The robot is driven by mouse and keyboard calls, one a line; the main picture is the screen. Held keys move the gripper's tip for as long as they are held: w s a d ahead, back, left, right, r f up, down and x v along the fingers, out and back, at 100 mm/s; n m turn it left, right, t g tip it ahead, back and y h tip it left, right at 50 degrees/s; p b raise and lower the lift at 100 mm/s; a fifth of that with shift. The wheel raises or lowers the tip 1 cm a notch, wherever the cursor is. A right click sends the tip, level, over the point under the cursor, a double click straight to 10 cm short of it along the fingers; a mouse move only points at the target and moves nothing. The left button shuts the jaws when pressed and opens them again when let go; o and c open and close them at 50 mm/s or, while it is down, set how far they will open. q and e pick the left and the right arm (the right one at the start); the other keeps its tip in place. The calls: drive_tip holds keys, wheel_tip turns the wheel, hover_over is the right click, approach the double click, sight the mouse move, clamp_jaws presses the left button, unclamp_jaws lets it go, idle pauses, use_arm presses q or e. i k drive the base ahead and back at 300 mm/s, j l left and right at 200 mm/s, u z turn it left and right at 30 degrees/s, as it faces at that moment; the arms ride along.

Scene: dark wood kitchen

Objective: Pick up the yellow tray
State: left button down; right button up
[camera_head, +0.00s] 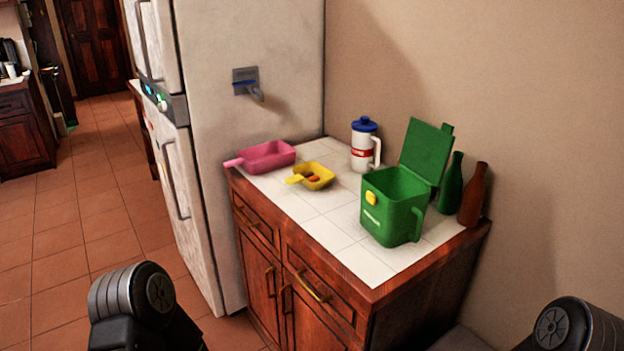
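The yellow tray (326,183) is a small scoop-shaped pan on the white tiled counter. Its handle points left, and something small and orange-red lies in it. It stands between a pink tray (268,157) and a green bin (392,205). Parts of my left arm show at the bottom left and of my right arm at the bottom right, both apart from the counter top. Neither gripper's fingers are visible.
The green bin's lid is open. A white jug with a blue lid (364,150) stands behind the yellow tray. Green (452,185) and brown (473,196) bottles stand at the right. A fridge (245,140) borders the counter's left. The counter's front strip is clear.

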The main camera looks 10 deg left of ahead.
sight(325, 174)
drive_tip(key=j+z, duration=0.15)
drive_tip(key=z, duration=0.2)
drive_tip(key=j+z, duration=0.15)
drive_tip(key=z, duration=0.2)
drive_tip(key=j+z, duration=0.15)
drive_tip(key=z, duration=0.2)
drive_tip(key=j+z, duration=0.15)
drive_tip(key=j, duration=0.35)
drive_tip(key=k+j+z, duration=0.15)
drive_tip(key=j, duration=0.35)
drive_tip(key=j+z, duration=0.1)
drive_tip(key=j, duration=0.4)
drive_tip(key=k+j+z, duration=0.15)
drive_tip(key=j, duration=0.35)
